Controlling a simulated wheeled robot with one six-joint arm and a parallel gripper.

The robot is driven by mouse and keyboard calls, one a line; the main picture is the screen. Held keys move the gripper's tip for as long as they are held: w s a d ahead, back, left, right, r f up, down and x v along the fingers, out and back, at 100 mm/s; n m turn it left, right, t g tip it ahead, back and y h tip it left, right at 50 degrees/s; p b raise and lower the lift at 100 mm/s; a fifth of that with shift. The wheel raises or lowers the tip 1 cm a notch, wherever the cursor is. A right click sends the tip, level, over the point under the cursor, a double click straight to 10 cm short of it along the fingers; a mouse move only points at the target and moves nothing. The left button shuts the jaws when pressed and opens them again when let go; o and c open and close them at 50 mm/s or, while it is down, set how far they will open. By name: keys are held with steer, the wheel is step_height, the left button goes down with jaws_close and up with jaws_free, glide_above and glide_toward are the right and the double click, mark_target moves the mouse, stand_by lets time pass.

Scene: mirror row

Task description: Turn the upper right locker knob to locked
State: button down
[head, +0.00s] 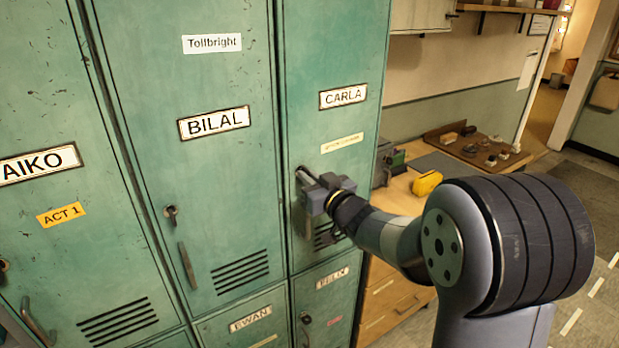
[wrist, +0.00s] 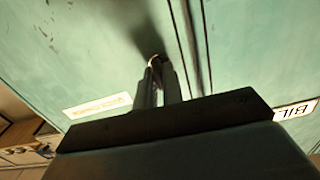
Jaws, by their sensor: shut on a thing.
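The upper right locker (head: 333,62) is a green metal door with a name plate reading CARLA (head: 343,96). My gripper (head: 305,177) is at this door's left side, below the name plate, at the knob's place. In the wrist view my gripper's fingers (wrist: 158,82) are closed together on the knob (wrist: 154,61) at the door face. Only a small light rim of the knob shows; the fingers hide the rest. Which way the knob is turned I cannot tell.
The BILAL locker (head: 229,62) is to the left, with its own knob (head: 171,212) and handle (head: 187,265). A wooden bench (head: 402,192) with a yellow object (head: 426,183) stands to the right, behind my arm. Lower lockers marked EWAN and FELIX are beneath.

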steer(key=c, duration=1.5)
jaws_free()
steer(key=shift+c, duration=0.2)
steer(key=b+v, duration=0.2)
steer(key=v, duration=0.8)
steer(key=shift+s+d+b, duration=0.25)
steer(key=shift+s+b, duration=0.05)
steer(key=shift+s, duration=0.05)
steer(key=p+x, duration=0.2)
steer(key=x, duration=0.9)
steer(key=shift+s+d, duration=0.1)
